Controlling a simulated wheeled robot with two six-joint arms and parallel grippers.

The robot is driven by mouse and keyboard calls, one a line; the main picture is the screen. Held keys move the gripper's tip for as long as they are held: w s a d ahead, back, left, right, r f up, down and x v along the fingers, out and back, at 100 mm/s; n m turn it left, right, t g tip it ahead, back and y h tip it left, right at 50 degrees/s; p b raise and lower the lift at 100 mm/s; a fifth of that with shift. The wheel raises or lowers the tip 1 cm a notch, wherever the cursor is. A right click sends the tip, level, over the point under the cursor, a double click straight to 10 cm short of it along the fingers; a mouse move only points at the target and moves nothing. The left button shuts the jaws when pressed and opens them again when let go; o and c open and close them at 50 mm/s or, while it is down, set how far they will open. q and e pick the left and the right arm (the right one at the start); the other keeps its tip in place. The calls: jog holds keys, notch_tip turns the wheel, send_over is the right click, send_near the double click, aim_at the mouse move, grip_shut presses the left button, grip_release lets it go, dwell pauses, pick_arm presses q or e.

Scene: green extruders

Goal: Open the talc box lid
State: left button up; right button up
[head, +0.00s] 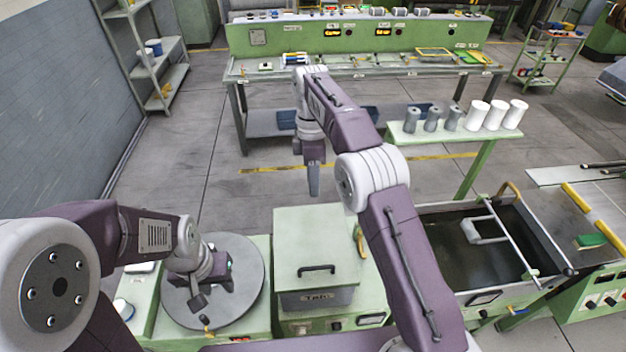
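The talc box stands at lower centre in the head view, with a "Talc" label on its grey front (330,298). Its pale green lid (300,236) lies flat on top, closed, with a black bar handle (317,268) near the front edge. My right gripper (313,182) points down beyond the box's far edge, apart from the lid. It is seen edge-on, so its opening is unclear. My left gripper (199,301) is over the round grey plate left of the box, apart from the lid. Its fingers are partly hidden and their opening is unclear.
The round grey plate (248,262) adjoins the box's left side. A dark open tank (455,255) with a metal frame lies to the right. A yellow handle (360,241) stands at the box's right edge. A shelf (445,137) with grey and white cylinders stands behind.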

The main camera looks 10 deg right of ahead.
jog(key=s+d+f+m+t, duration=0.2)
jog(key=s+d+f+m, duration=0.2)
jog(key=s+d+m, duration=0.35)
jog(key=s+d+f+m+t, duration=0.3)
jog(key=s+d+f+m, duration=0.15)
jog(key=s+m, duration=0.5)
jog(key=s+f+b, duration=0.2)
jog(key=f+b, duration=1)
jog(key=f, duration=0.1)
jog(key=s+f+m+g+b, duration=0.1)
jog(key=f+b, duration=1.1)
jog(key=shift+s+f+g, duration=0.3)
jog(key=shift+s+f, duration=0.05)
jog(key=shift+f, duration=0.05)
